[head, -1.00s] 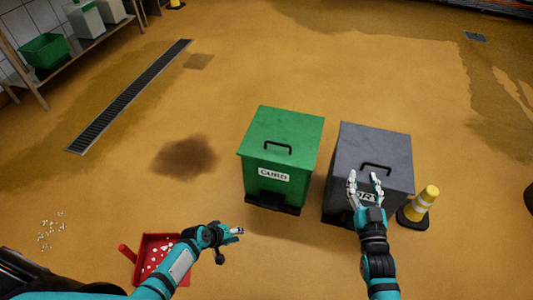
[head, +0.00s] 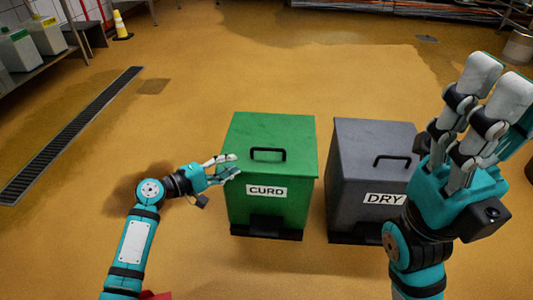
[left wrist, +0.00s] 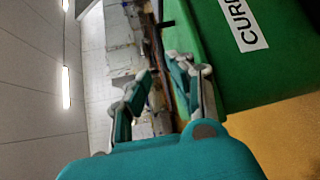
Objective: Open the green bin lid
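The green bin (head: 265,205) stands on the floor in the middle of the head view, with a CURD label on its front. Its lid (head: 290,140) is closed, with a black handle (head: 268,153) on top. My left gripper (head: 232,166) is open and empty, just left of the bin's front near the lid's edge. In the left wrist view its fingers (left wrist: 163,85) are spread apart, with the green bin (left wrist: 225,60) to their right. My right gripper (head: 505,85) is raised at the right, close to the camera, its fingers apart and empty.
A grey bin (head: 350,190) labelled DRY stands right of the green bin, partly hidden by my right gripper. A floor drain (head: 75,130) runs along the left. A shelf with containers (head: 50,38) and a yellow cone (head: 121,26) stand at the back left. Open floor lies behind the bins.

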